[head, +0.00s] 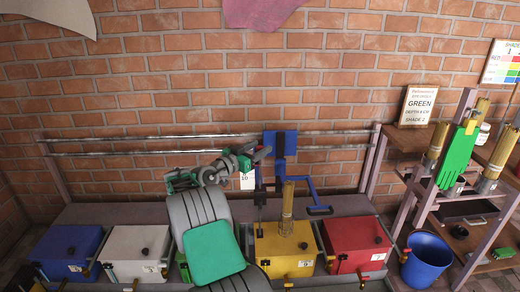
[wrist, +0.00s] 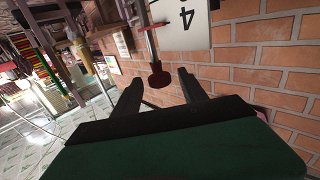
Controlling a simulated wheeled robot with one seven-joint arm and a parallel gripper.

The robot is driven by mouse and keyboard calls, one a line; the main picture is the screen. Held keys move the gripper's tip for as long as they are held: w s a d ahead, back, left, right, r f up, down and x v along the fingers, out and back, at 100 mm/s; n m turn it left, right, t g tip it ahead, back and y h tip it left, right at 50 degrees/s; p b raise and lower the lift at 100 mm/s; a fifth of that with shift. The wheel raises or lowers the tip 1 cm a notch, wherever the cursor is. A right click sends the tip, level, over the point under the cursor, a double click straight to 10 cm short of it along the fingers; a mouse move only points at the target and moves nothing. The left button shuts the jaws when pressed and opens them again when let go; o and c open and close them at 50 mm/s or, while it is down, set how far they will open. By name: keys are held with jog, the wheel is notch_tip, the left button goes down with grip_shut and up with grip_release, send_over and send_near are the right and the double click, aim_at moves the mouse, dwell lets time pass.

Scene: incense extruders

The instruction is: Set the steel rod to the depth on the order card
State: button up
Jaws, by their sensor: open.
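The order card (head: 418,106) stands on the shelf at right in the head view and reads GREEN, DEPTH 8 CM, SHADE 2. A thin grey rod (wrist: 150,38) with a dark red knob (wrist: 158,77) shows in the wrist view beside a white scale plate (wrist: 185,25) marked 4. The scale plate also shows in the head view (head: 247,181), marked 10. My gripper (wrist: 160,92) is open; the knob appears between its fingertips, with gaps on both sides and no visible contact. In the head view my gripper (head: 248,158) is beside the blue bracket (head: 280,145).
Blue (head: 66,252), white (head: 136,250), yellow (head: 272,262) and red (head: 350,240) boxes line the bench. A brick wall stands close behind. A blue bucket (head: 426,260) and a green glove (head: 459,152) are at right.

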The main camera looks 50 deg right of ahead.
jog(key=shift+d, duration=0.45)
grip_shut()
jog(key=shift+f, duration=0.15)
dwell(1.0)
